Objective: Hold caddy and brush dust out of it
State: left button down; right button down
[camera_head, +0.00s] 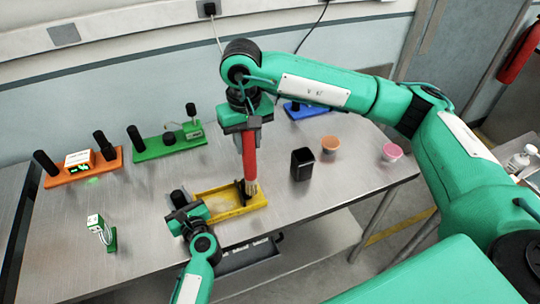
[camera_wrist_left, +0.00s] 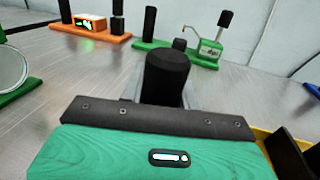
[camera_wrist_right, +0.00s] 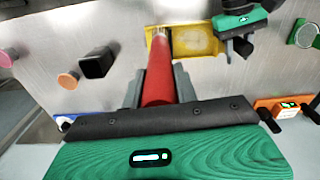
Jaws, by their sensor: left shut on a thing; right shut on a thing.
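The yellow caddy (camera_head: 228,191) lies on the metal table, with a pale patch on its inside floor that may be dust. My left gripper (camera_head: 181,207) is shut on the black post (camera_head: 178,197) at the caddy's left end; the post also shows between the fingers in the left wrist view (camera_wrist_left: 166,78). My right gripper (camera_head: 247,128) is shut on the red handle of a brush (camera_head: 249,158), which points down steeply. The brush's pale bristle end is at the caddy's right part; contact with the floor cannot be told. The right wrist view also shows the caddy (camera_wrist_right: 198,40).
Behind stand an orange module (camera_head: 80,170), a green module (camera_head: 160,151) and a blue one (camera_head: 303,111). A black cup (camera_head: 301,165), an orange tub (camera_head: 330,144) and a pink tub (camera_head: 392,152) are to the right. A small green stand (camera_head: 111,240) is at left.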

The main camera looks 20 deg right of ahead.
jog(key=w+a+f+m, duration=0.2)
jog(key=w+a+m, duration=0.2)
jog(key=w+a, duration=0.25)
jog(key=shift+d+f, duration=0.2)
jog(key=shift+f, duration=0.65)
jog(key=shift+d+f, duration=0.15)
jog(key=shift+f, duration=0.75)
jog(key=shift+d+f, duration=0.2)
jog(key=shift+f, duration=0.65)
jog(key=shift+f, duration=0.7)
jog(key=shift+a, duration=3.95)
jog(key=d, duration=0.8)
jog(key=shift+s, duration=0.2)
